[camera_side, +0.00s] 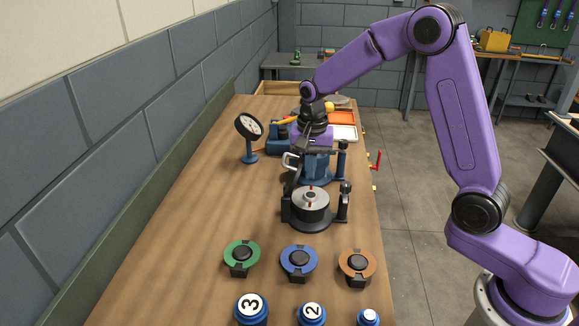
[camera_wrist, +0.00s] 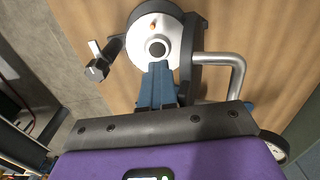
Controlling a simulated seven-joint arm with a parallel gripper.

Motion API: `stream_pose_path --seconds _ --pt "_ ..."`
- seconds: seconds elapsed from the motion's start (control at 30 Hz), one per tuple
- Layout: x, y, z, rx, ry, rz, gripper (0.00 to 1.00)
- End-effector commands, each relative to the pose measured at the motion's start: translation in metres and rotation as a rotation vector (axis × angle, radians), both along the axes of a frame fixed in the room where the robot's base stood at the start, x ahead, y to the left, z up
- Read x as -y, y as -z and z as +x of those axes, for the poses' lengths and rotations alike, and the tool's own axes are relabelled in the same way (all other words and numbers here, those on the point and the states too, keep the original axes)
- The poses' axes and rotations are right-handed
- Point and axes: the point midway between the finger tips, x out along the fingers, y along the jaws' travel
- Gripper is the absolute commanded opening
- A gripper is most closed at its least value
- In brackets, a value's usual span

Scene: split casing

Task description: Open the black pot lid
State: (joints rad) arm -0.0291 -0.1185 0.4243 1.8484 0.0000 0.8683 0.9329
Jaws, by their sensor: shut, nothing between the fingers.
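The black pot (camera_side: 311,217) stands on the bench with its inside showing, a silver disc (camera_side: 311,198) with a small red mark. The disc also shows in the wrist view (camera_wrist: 138,38). The black lid (camera_side: 292,181) stands raised at the pot's left side, seen nearly edge-on in the wrist view (camera_wrist: 190,50). Its silver bar handle (camera_side: 289,161) sticks out on the left; in the wrist view the handle (camera_wrist: 237,72) is right of the fingers. My gripper (camera_wrist: 157,68) is shut and empty, between lid and bolt post. In the side view its fingertips are hard to make out.
A black post with a swing bolt (camera_side: 345,194) stands at the pot's right. A dial gauge (camera_side: 249,128) stands at the left. Green (camera_side: 241,256), blue (camera_side: 299,262) and orange (camera_side: 360,266) ringed parts lie in front. The bench's left side is clear.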

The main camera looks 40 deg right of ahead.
Motion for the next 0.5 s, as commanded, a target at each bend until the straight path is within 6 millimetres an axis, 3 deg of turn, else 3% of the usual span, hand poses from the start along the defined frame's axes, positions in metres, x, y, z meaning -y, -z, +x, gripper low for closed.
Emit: stream_pose_path --seconds 0.5 --pt "-0.019 0.000 0.018 0.001 -0.001 0.001 0.00"
